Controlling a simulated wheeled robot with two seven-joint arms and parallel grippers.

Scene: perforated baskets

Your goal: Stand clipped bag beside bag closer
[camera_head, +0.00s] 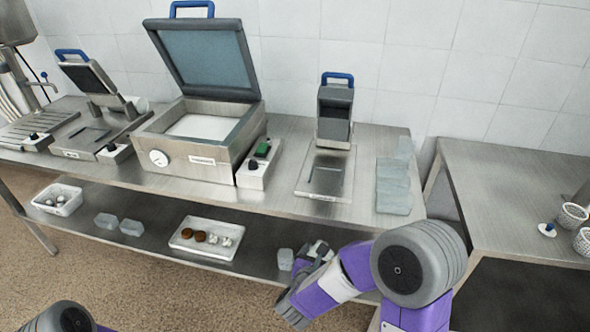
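A grey device with a blue handle (335,110) stands at the back of the steel counter, with a flat plate in front; it may be the bag closer, but I cannot be sure. My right gripper (316,252) is low by the front of the lower shelf, beside a small translucent container (285,259). Its fingers are too small and overlapped to tell whether they are open or hold anything. My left gripper is out of view; only part of my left arm shows at bottom left.
A large open-lidded machine (200,145) and a smaller blue-handled device (88,75) fill the counter's left. The lower shelf holds a white tray (178,245) of small items and a white bin (48,203). White perforated baskets (572,216) stand on the right table.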

